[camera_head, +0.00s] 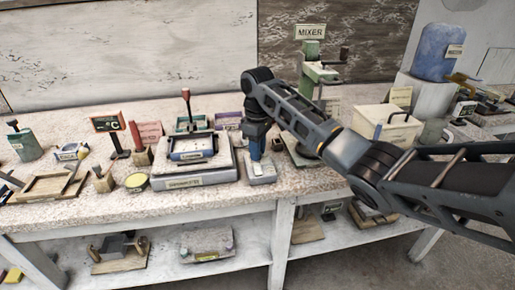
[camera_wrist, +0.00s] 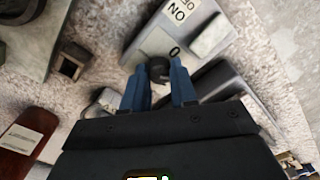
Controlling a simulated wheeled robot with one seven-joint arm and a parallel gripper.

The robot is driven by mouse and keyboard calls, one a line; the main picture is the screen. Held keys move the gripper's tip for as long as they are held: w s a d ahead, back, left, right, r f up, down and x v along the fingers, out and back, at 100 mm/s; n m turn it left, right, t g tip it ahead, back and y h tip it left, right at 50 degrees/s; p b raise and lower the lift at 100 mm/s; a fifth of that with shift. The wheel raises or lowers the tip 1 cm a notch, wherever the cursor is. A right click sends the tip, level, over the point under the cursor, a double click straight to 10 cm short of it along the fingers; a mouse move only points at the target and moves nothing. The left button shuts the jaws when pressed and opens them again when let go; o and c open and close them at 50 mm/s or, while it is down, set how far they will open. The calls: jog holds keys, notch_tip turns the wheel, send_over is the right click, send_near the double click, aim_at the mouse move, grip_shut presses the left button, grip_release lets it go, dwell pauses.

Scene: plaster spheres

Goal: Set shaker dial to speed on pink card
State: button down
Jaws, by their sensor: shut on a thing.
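My gripper (camera_wrist: 160,76) is shut on a small dark round dial (camera_wrist: 158,66), with one blue finger on each side of it. The dial sits on a light grey control box (camera_wrist: 150,42) with a "0" mark beside it. The box also carries an ON/OFF label and a pale raised block. In the head view my gripper (camera_head: 257,149) points down onto this small box (camera_head: 262,178), just right of the grey shaker (camera_head: 186,181). The dial is hidden there. A pink card (camera_head: 150,131) stands behind the shaker to the left; its writing is too small to read.
A green mixer (camera_head: 314,73) and a cream box (camera_head: 386,124) stand to the right, near my arm. The bench's front edge runs just before the control box.

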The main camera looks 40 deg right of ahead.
jog(key=c, duration=0.9)
grip_release()
notch_tip(320, 180, up, 8)
jog(key=shift+f, duration=0.1)
jog(key=shift+s, duration=0.15)
